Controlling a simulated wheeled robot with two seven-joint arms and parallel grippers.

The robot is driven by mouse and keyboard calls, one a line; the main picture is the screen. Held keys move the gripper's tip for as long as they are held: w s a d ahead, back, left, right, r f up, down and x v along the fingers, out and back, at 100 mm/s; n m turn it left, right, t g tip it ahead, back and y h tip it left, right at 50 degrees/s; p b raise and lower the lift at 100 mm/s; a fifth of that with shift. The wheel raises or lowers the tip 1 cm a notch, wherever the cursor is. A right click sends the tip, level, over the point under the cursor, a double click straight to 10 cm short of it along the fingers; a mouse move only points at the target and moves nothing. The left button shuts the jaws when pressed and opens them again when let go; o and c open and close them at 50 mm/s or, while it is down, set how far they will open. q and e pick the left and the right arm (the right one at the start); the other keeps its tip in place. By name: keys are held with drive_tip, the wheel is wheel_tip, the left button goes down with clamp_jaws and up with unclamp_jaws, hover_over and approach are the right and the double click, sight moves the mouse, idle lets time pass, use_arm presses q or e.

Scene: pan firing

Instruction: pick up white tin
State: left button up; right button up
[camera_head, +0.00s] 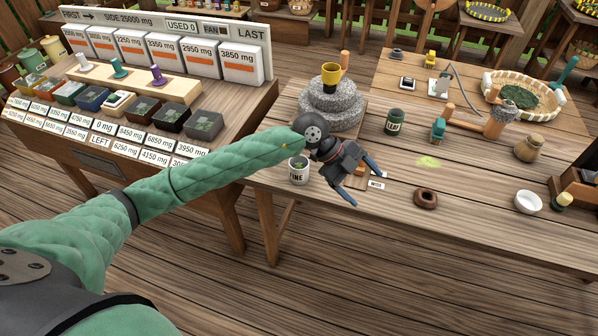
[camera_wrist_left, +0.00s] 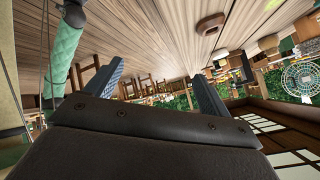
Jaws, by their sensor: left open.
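The white tin (camera_head: 298,172) stands upright on the table's near left part, with dark lettering ending in "INE" and green matter inside its open top. My left gripper (camera_head: 362,188) is just right of the tin, over the table near its front edge. Its blue fingers are spread and point right, away from the tin, with nothing between them. In the left wrist view the fingers (camera_wrist_left: 152,88) are apart and empty, and the tin does not show there. My right gripper does not show.
A stone mill (camera_head: 331,107) with a yellow cup (camera_head: 331,74) stands behind the tin. A dark green tin (camera_head: 394,122), a brown ring (camera_head: 425,198) and a white bowl (camera_head: 528,202) stand to the right.

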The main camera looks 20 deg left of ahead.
use_arm(q)
drive_tip(key=w+a+f+n+y, duration=0.25)
drive_tip(key=w+a+y, duration=0.2)
drive_tip(key=a, duration=0.45)
drive_tip(key=n+t+y, duration=0.1)
drive_tip(key=n+y, duration=0.1)
drive_tip(key=y, duration=0.3)
approach(299, 167)
drive_tip(key=s+d+f, duration=0.1)
drive_tip(key=s, duration=0.2)
drive_tip(key=shift+w+d+f+m+p, duration=0.15)
drive_tip(key=shift+d+f+m+p, duration=0.1)
drive_tip(key=shift+f+p, duration=0.25)
drive_tip(key=shift+f, duration=0.5)
wheel_tip(299, 167, down, 4)
drive_tip(key=p, duration=0.3)
drive_tip(key=shift+a+r, duration=0.1)
drive_tip(key=shift+f, duration=0.65)
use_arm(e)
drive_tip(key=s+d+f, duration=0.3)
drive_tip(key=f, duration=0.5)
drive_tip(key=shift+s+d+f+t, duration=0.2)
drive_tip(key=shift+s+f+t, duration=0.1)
use_arm(q)
drive_tip(key=c, duration=1.1)
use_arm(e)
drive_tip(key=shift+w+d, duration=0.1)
use_arm(q)
drive_tip(key=shift+c, duration=0.2)
